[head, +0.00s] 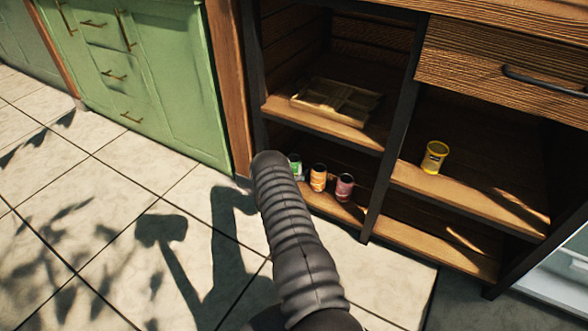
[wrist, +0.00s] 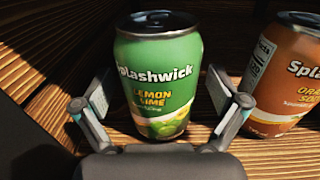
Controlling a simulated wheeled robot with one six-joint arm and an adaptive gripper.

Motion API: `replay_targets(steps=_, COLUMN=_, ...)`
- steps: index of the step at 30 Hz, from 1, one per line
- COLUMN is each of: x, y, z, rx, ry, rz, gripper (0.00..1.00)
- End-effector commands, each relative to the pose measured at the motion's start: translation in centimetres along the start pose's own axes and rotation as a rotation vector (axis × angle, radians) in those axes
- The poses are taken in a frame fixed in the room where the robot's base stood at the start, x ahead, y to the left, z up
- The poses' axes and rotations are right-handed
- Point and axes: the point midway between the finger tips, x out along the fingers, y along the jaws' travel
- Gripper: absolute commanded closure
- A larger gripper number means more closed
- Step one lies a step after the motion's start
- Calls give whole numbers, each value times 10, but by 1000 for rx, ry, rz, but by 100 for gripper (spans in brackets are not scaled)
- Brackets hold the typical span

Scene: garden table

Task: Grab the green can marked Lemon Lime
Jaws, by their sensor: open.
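The green can (wrist: 158,75) reads "Splashwick Lemon Lime" and stands upright on a wooden shelf in the wrist view. My gripper (wrist: 159,97) is open, with one finger at each side of the can's lower half. I cannot tell whether either finger touches it. In the head view the green can (head: 295,165) shows only in part on the lower shelf, behind my arm, and my gripper is hidden there.
An orange can (wrist: 285,75) stands close right of the right finger; it also shows in the head view (head: 318,178). A pink can (head: 344,187) stands further right.

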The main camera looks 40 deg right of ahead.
Motion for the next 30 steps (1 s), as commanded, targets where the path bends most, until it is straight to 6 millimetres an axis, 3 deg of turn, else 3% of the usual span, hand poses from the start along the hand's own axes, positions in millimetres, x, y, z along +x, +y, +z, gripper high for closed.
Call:
replay_targets(steps=1, x=0, y=0, z=0, rx=0, ry=0, rz=0, gripper=8)
replay_targets(steps=10, x=0, y=0, z=0, rx=0, ry=0, rz=0, gripper=83)
replay_targets(steps=20, x=0, y=1, z=8, rx=2, ry=-3, rz=0, gripper=85)
replay_targets(steps=30, x=1, y=1, z=65, rx=3, ry=-4, rz=0, gripper=85)
